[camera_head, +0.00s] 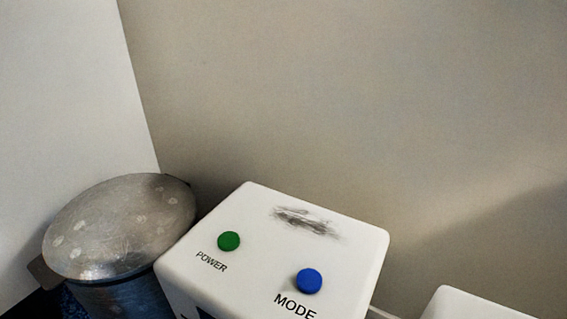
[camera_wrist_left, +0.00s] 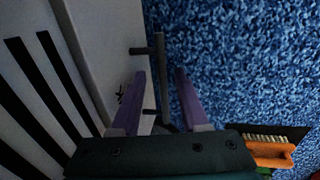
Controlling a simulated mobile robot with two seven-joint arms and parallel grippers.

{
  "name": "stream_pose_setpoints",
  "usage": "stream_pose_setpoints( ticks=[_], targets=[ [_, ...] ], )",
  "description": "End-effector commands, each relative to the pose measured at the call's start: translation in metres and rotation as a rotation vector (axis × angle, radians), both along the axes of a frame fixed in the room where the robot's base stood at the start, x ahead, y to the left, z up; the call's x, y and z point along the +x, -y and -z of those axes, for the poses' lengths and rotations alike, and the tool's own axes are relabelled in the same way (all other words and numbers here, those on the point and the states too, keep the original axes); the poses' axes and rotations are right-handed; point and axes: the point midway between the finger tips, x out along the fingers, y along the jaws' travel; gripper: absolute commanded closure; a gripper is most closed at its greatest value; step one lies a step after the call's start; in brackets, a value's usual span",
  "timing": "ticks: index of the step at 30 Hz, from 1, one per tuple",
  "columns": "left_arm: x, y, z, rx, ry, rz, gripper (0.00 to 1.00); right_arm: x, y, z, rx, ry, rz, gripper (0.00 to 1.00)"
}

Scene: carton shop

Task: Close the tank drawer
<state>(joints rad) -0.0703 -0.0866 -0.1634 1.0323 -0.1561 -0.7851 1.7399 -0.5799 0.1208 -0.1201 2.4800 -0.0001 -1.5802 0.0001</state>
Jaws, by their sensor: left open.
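A white machine (camera_head: 260,255) with a green POWER button (camera_head: 229,241) and a blue MODE button (camera_head: 308,281) fills the lower middle of the head view; its front is out of frame. In the left wrist view, a pale panel (camera_wrist_left: 105,40) carries a dark bar handle (camera_wrist_left: 159,70) on short posts, likely the tank drawer front. How far the drawer stands out cannot be told. My left gripper (camera_wrist_left: 159,73) has purple fingers, open, one on each side of the handle, with gaps visible. My right gripper is in neither view.
A metal bin with a domed lid (camera_head: 120,225) stands left of the machine. A white corner of another object (camera_head: 470,305) shows at lower right. Blue speckled carpet (camera_wrist_left: 245,60) is below. An orange object with bristles (camera_wrist_left: 268,152) lies at the wrist view's lower right.

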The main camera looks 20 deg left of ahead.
Motion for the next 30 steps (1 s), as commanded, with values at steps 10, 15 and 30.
stream_pose_setpoints(
  ticks=[10, 15, 30],
  targets=[
    [-0.007, 0.000, -0.042, -0.002, 0.000, -0.002, 0.55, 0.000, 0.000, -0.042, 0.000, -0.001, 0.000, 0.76],
    [-0.013, 0.000, -0.074, -0.001, 0.000, -0.001, 0.55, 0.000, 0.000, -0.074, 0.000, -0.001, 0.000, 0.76],
    [-0.019, -0.001, -0.097, 0.000, 0.001, 0.000, 0.55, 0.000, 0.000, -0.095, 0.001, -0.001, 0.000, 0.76]
  ],
)
